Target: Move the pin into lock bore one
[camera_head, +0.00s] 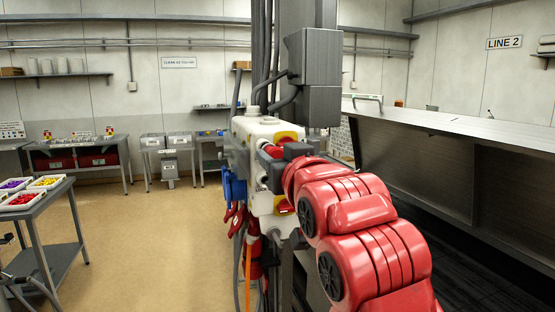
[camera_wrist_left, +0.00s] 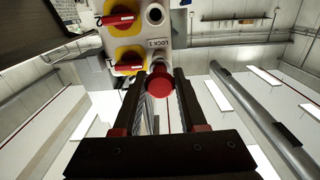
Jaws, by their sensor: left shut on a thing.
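My left gripper (camera_wrist_left: 158,84) is shut on the pin, whose round red head (camera_wrist_left: 160,84) shows between the fingertips in the left wrist view. A grey collar shows just beyond the head; the rest of the shank is hidden. Beyond it is the white lock box (camera_wrist_left: 165,35) with a label reading LOCK 1 and a dark round hole (camera_wrist_left: 155,14) past the label. I cannot tell whether the pin's tip is inside a bore. In the head view my left gripper (camera_head: 272,169) is close against the side of the white box (camera_head: 262,128), partly hidden by my red arm. My right gripper is not in view.
Two red rotary switches on yellow plates (camera_wrist_left: 127,58) sit beside the label. Blue and red padlocks (camera_head: 235,188) and cables hang below the box. A grey column (camera_head: 300,65) rises behind it.

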